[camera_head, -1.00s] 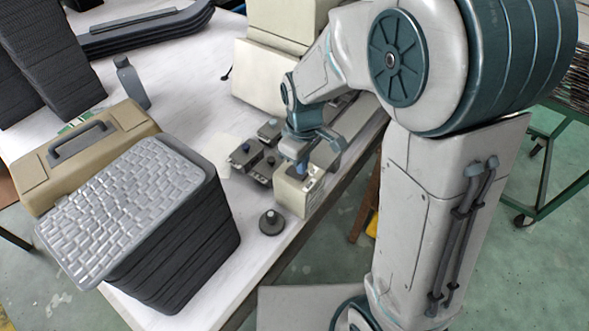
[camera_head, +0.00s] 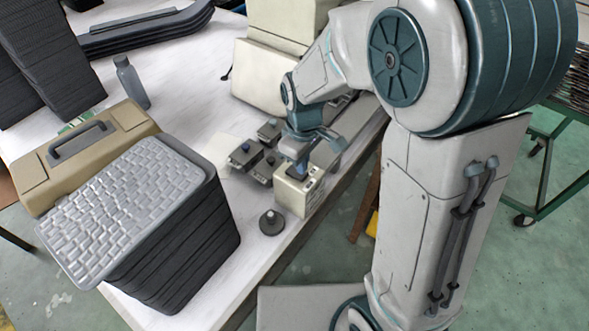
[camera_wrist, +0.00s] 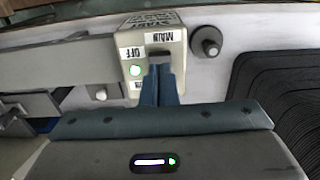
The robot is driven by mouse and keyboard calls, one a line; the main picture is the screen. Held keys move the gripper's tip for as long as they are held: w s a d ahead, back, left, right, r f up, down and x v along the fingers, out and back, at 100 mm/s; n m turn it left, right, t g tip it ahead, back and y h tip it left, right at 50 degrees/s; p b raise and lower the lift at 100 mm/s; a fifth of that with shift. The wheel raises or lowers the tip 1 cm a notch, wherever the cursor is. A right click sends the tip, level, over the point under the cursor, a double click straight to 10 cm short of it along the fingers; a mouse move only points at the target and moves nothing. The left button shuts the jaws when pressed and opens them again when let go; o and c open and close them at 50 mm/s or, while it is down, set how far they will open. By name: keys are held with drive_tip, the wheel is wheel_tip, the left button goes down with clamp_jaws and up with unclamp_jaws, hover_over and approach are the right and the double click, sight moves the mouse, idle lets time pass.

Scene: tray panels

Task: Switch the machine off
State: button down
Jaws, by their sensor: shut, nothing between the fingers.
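The machine's beige switch box (camera_head: 294,197) stands near the table's front edge in the head view. A dark switch part (camera_wrist: 160,58) shows at the fingertips. My gripper (camera_wrist: 161,70) is shut and empty, its blue fingers at that dark part; I cannot tell whether they touch it. In the head view my gripper (camera_head: 298,172) is right over the box top, and the fingers hide part of the switch.
Small dark control boxes (camera_head: 262,168) stand just left and behind. A round dark knob-like piece (camera_head: 271,222) lies on the table in front. A stack of dark trays (camera_head: 190,245) with a grey woven top and a tan case (camera_head: 45,180) fill the left.

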drive_tip(key=shift+f+b, duration=0.75)
drive_tip(key=shift+f, duration=0.15)
drive_tip(key=shift+r, duration=0.15)
drive_tip(key=shift+r+p, duration=2.65)
drive_tip(key=shift+r, duration=0.8)
drive_tip(key=s+d+r+m+t, duration=0.3)
drive_tip(key=s+d+r+m, duration=0.7)
drive_tip(key=s+d, duration=0.2)
drive_tip(key=shift+s+r+t, duration=0.3)
drive_tip(key=shift+s+r, duration=0.05)
drive_tip(key=shift+s, duration=0.05)
drive_tip(key=c, duration=2.1)
unclamp_jaws()
drive_tip(key=shift+c, duration=0.2)
